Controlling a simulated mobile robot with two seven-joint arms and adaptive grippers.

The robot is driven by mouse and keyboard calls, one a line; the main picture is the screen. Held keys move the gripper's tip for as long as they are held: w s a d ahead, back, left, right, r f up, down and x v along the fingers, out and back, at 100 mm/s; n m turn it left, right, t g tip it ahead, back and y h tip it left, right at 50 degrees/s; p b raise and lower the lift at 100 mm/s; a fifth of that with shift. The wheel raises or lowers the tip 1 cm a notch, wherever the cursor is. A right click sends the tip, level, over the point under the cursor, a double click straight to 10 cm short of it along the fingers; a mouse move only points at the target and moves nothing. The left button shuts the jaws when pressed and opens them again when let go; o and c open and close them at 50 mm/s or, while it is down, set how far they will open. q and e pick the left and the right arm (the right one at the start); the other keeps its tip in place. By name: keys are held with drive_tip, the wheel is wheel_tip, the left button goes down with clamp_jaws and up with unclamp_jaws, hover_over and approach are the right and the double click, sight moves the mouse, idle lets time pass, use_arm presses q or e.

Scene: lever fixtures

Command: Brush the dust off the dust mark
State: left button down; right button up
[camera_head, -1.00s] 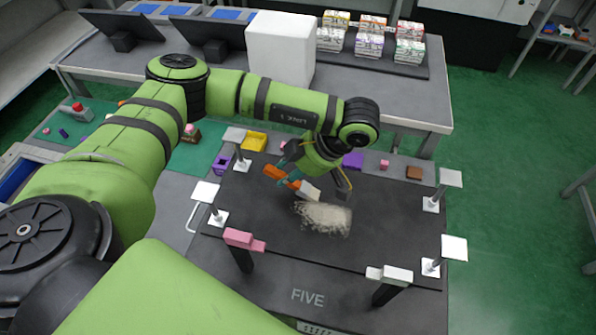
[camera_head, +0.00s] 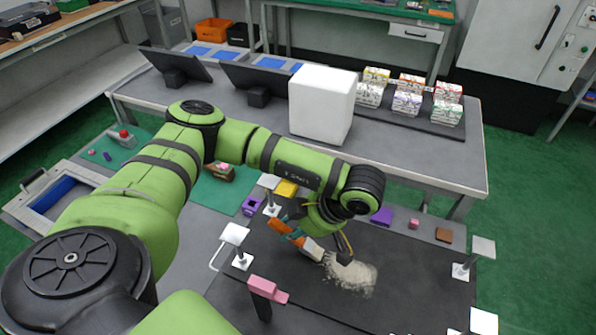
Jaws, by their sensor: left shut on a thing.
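The dust mark (camera_head: 352,277) is a pale, grainy patch on the dark tabletop (camera_head: 390,305). My left gripper (camera_head: 297,231) is shut on a brush with an orange handle (camera_head: 281,228) and a whitish head (camera_head: 313,250). The brush is tilted, its head down toward the upper left edge of the dust. I cannot tell whether the head touches the table. The gripper partly hides the handle. My right gripper is out of view.
White-topped posts (camera_head: 483,247) stand around the dark table. A pink block (camera_head: 266,288) tops a stand at the front left. A purple block (camera_head: 381,216), a small pink block (camera_head: 413,224) and a brown block (camera_head: 444,235) lie along the far edge.

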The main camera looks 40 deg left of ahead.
sight(303, 239)
use_arm(q)
drive_tip(key=shift+w+d+f, duration=0.1)
drive_tip(key=shift+w+d, duration=0.05)
drive_tip(key=shift+d, duration=0.6)
drive_tip(key=shift+w+d, duration=0.2)
drive_tip(key=shift+d, duration=0.45)
drive_tip(key=shift+w+d, duration=0.15)
drive_tip(key=shift+d, duration=0.45)
drive_tip(key=shift+w+d+b, duration=0.1)
drive_tip(key=shift+w+d, duration=0.15)
drive_tip(key=shift+d, duration=0.45)
drive_tip(key=shift+w+d+b, duration=0.15)
drive_tip(key=shift+w+d, duration=0.05)
drive_tip(key=shift+d, duration=0.5)
drive_tip(key=shift+w+d+b, duration=0.1)
drive_tip(key=shift+w+d, duration=0.15)
drive_tip(key=shift+d, duration=0.45)
